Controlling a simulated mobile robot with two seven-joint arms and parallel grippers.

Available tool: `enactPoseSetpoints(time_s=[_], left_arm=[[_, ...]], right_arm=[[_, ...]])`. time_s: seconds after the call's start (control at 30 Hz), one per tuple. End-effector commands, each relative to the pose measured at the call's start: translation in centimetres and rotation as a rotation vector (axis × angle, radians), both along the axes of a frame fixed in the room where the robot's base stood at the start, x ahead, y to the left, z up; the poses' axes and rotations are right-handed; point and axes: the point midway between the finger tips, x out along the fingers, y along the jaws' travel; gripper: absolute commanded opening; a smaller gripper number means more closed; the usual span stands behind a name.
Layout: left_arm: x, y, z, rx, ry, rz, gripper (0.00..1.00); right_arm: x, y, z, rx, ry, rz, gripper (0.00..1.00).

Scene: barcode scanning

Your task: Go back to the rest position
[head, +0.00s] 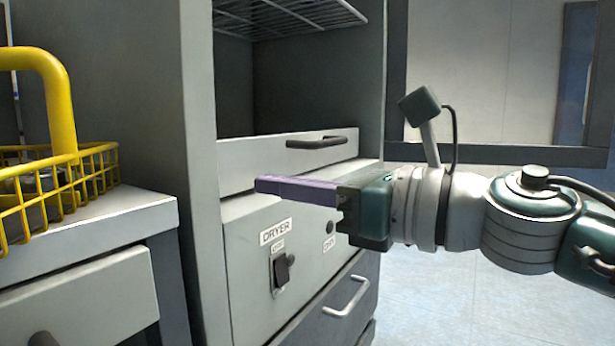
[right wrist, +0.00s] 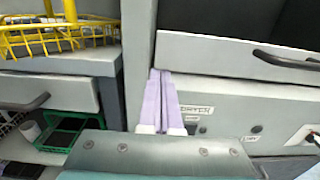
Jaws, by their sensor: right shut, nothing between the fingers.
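My right gripper (head: 262,186) comes in from the right in the head view, its purple fingers pointing left in front of the dryer (head: 240,240). Its fingers are together and nothing is between them. In the right wrist view the two purple fingers (right wrist: 162,78) lie side by side, pointing at the pale cabinet edge. The dryer's grey front, with a "DRYER" label and a black switch (head: 282,270), is just below and behind the fingers. I cannot tell whether the fingertips touch it. My left gripper does not show.
A yellow wire basket (head: 98,172) stands on a grey counter (head: 120,222) at the left. Above the dryer panel is a drawer with a dark handle (head: 316,143) and an open compartment with a wire shelf (head: 290,18). A green crate (right wrist: 62,138) sits low at left. Floor at right is clear.

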Motion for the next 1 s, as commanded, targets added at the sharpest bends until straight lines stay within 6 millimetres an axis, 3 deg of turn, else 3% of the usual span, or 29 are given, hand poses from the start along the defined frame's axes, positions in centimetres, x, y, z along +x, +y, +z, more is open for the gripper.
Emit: enactPoseSetpoints(time_s=[0.23, 0.37, 0.47, 0.53, 0.63, 0.77, 0.83, 1.0], left_arm=[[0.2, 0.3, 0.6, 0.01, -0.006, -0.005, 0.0], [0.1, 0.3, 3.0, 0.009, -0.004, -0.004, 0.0], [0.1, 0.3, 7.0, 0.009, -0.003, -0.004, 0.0], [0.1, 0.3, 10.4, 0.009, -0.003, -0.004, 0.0], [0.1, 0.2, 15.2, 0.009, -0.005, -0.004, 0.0], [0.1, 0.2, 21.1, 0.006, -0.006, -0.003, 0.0], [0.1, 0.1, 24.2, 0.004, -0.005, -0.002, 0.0], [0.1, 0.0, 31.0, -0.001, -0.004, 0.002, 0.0]], right_arm=[[-1.8, -2.6, 0.1, 0.004, 0.003, -0.002, 0.0], [-2.1, -2.8, 3.2, 0.126, 0.068, -0.048, 0.0], [-2.0, -3.6, 8.2, 0.373, 0.213, -0.149, 0.0], [-1.9, -5.3, 11.8, 0.607, 0.366, -0.253, 0.0], [-2.0, -8.8, 15.0, 0.964, 0.616, -0.428, 0.0], [-3.9, -13.7, 16.0, 1.403, 0.935, -0.687, 0.0], [-6.1, -15.9, 15.7, 1.626, 1.096, -0.843, 0.0], [-14.4, -19.1, 14.6, 2.087, 1.405, -1.27, 0.0]])
